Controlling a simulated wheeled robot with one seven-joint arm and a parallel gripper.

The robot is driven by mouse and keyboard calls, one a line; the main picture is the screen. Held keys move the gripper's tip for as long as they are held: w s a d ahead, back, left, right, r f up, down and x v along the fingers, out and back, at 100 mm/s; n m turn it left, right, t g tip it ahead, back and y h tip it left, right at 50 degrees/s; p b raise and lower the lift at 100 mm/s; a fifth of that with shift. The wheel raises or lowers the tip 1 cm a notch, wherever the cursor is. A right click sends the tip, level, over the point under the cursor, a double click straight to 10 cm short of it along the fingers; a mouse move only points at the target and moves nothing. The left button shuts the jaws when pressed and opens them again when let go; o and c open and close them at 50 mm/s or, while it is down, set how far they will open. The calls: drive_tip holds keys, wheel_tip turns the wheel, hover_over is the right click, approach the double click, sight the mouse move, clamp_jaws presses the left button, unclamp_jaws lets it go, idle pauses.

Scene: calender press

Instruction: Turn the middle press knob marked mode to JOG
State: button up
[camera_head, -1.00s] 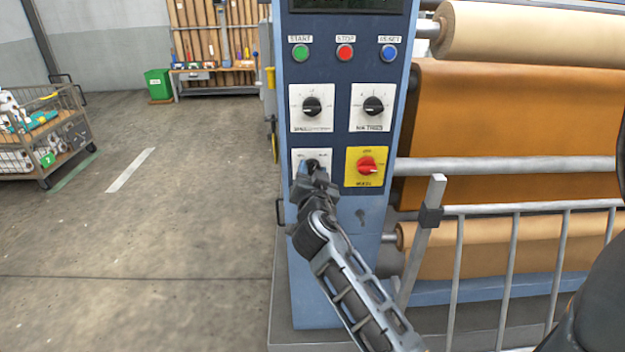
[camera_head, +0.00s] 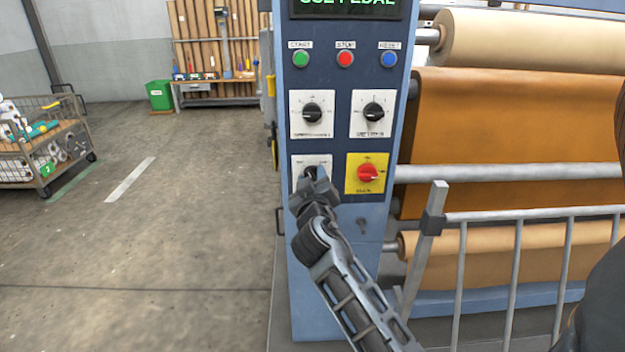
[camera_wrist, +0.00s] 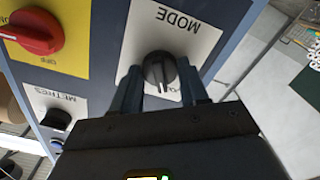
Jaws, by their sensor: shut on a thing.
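The mode knob (camera_wrist: 158,70) is a black knob on a white plate (camera_wrist: 185,22) marked MODE, which appears upside down in the wrist view. My gripper (camera_wrist: 160,88) has one finger on each side of the knob and is shut on it. Part of a position label shows beside the knob but is mostly hidden by the fingers, and I cannot read which position the knob points to. In the head view my gripper (camera_head: 314,180) covers most of the lower left white plate (camera_head: 298,161) and its knob.
A red switch (camera_head: 367,173) on a yellow plate is just right of my gripper. Two black knobs (camera_head: 312,113) (camera_head: 373,112) sit above, under green, red and blue buttons (camera_head: 345,59). A metal railing (camera_head: 530,216) stands at the right. Open floor (camera_head: 190,230) lies left.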

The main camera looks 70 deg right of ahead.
drive_tip(key=shift+n, duration=1.6)
drive_tip(key=o, duration=1.1)
drive_tip(key=shift+c, duration=0.2)
drive_tip(key=shift+a, duration=0.1)
drive_tip(key=b+v, duration=0.1)
drive_tip(key=v, duration=0.6)
drive_tip(key=shift+s+a, duration=0.15)
drive_tip(key=shift+a, duration=0.15)
